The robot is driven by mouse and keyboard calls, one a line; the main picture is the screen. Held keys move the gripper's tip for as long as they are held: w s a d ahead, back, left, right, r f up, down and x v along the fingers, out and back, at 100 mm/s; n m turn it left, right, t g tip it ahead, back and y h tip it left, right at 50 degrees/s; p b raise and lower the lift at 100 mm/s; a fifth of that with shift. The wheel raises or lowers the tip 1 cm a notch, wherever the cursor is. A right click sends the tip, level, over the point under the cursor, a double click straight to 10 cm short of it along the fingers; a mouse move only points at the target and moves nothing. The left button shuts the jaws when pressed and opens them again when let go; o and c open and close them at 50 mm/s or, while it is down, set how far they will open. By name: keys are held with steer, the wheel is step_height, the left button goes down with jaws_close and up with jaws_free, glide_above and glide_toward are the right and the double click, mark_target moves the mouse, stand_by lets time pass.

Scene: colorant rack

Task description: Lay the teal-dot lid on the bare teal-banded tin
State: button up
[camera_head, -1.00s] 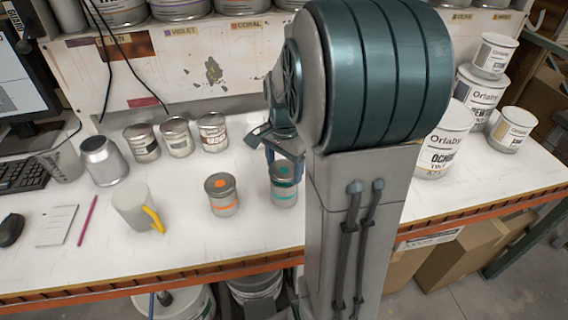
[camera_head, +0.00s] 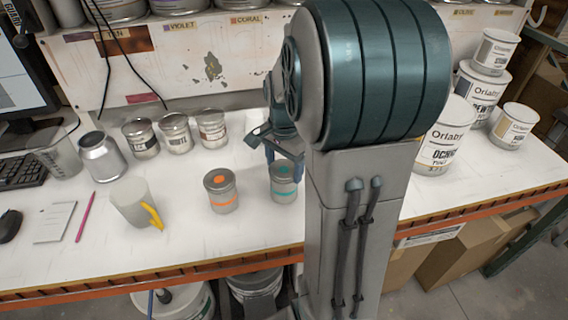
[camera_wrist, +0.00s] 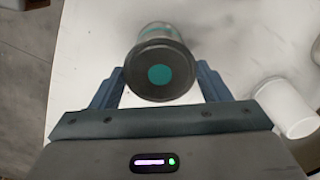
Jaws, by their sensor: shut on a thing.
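The teal-dot lid (camera_head: 284,170) is a dark disc with a teal spot. It lies level at the top of the teal-banded tin (camera_head: 286,195), which stands upright on the white bench. My gripper (camera_head: 284,157) is at the lid from above. In the wrist view the lid (camera_wrist: 160,72) sits between the two blue fingers of my gripper (camera_wrist: 161,82), which are shut on its rim. The tin's body (camera_wrist: 158,32) shows just beyond the lid. I cannot tell whether any gap is left between lid and tin.
An orange-dot, orange-banded tin (camera_head: 221,192) stands close to the left. A mug (camera_head: 130,203) with a yellow handle is further left. Several lidded tins (camera_head: 175,133) stand behind. White Orlaby pots (camera_head: 445,140) stand at the right. The bench's front edge is near.

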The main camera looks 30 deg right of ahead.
steer(key=o, duration=1)
step_height(320, 180, up, 14)
steer(key=s+a+f+n+t, duration=0.3)
steer(key=s+a+f+n, duration=0.5)
steer(key=s+a+n, duration=0.4)
steer(key=shift+s+f+n, duration=0.3)
steer(key=shift+f+n, duration=0.05)
steer(key=shift+n, duration=0.65)
